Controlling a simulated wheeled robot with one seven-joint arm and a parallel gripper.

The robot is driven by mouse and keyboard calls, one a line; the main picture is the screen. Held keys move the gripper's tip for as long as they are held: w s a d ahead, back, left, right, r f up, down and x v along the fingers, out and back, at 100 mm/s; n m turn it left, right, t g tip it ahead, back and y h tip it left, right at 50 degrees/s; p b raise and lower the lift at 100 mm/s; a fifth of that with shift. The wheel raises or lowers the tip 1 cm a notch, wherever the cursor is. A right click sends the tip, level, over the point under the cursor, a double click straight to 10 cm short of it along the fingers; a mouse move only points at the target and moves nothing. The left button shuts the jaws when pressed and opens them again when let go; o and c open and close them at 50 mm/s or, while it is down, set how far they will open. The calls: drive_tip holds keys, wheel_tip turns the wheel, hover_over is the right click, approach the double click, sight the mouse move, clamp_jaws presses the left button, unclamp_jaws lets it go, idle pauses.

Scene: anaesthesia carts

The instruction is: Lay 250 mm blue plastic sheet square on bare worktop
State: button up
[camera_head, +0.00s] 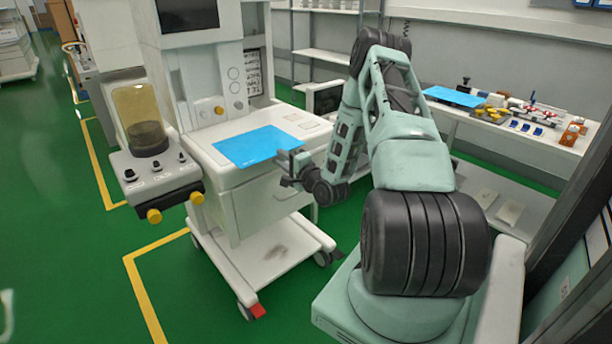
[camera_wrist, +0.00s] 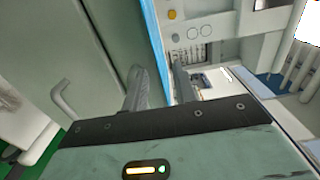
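A flat blue plastic sheet (camera_head: 256,144) lies on the white worktop (camera_head: 217,172) of the anaesthesia cart, its edges looking roughly in line with the worktop's. My gripper (camera_head: 291,163) is at the worktop's front edge, by the sheet's near right side. In the wrist view, my gripper (camera_wrist: 161,85) has its two fingers apart. The sheet shows there as a narrow blue strip (camera_wrist: 153,30) in line with the gap between them. I cannot tell whether a finger touches it. The gripper hides a little of the sheet's near right corner in the head view.
A second blue sheet (camera_head: 455,96) lies on the side bench (camera_head: 478,121) at the right, beside several small parts. A vaporiser-like unit with a clear canister (camera_head: 140,118) stands left of the worktop. A monitor (camera_head: 187,14) rises behind. Green floor is open at left.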

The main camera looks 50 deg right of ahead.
drive_tip(key=b+v, duration=0.1)
drive_tip(key=v, duration=1.2)
drive_tip(key=shift+s+a+b, duration=0.2)
drive_tip(key=shift+s+b, duration=0.15)
drive_tip(key=w+a+r+n+g+y+p, duration=0.2)
drive_tip(key=w+a+n+g+y, duration=0.35)
drive_tip(key=w+a+n, duration=0.7)
drive_tip(key=s+a+r+n+g, duration=0.1)
drive_tip(key=a+r+n+g, duration=0.1)
drive_tip(key=a, duration=0.5)
drive_tip(key=s+a+r+n+g, duration=0.1)
drive_tip(key=s+a+n+g, duration=0.1)
drive_tip(key=a, duration=0.5)
drive_tip(key=s+a+r+n+g+p, duration=0.2)
drive_tip(key=s+a+r+n+g, duration=0.3)
drive_tip(key=s+a, duration=0.5)
drive_tip(key=s+a+r+n+g, duration=0.1)
drive_tip(key=s+a+r+n, duration=0.2)
drive_tip(key=s, duration=0.4)
drive_tip(key=s+a+r+n+g, duration=0.2)
drive_tip(key=s+a+r+n, duration=0.1)
drive_tip(key=s, duration=0.5)
drive_tip(key=a+n+h, duration=0.1)
drive_tip(key=a, duration=0.1)
drive_tip(key=shift+s+a+r, duration=0.15)
drive_tip(key=shift+a+r, duration=0.2)
drive_tip(key=shift+a, duration=0.05)
